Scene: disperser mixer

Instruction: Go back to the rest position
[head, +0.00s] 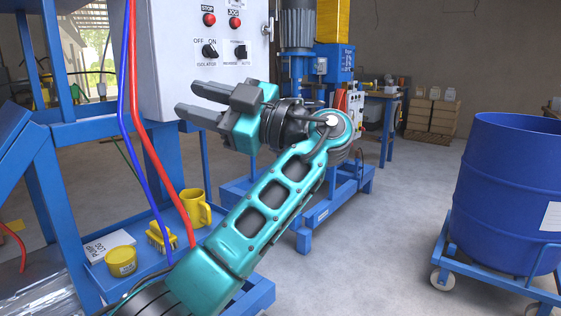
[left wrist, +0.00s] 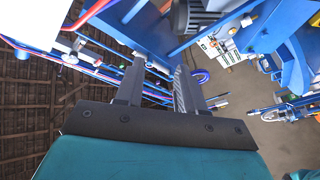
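My left gripper (head: 187,98) is raised in front of the white control box (head: 165,45), its two dark fingers pointing left toward the panel. In the head view it appears just below the selector switches; I cannot tell the exact gap to the panel. The fingers are apart with nothing between them. The left wrist view also shows the two fingers (left wrist: 160,70) spread and empty. My right gripper is not in view.
A blue frame with a shelf (head: 155,258) stands at left, holding a yellow mug (head: 195,207), brush (head: 160,238) and tub (head: 121,261). Red and blue cables hang by the box. A blue drum (head: 508,190) on a wheeled dolly stands right. Floor between is clear.

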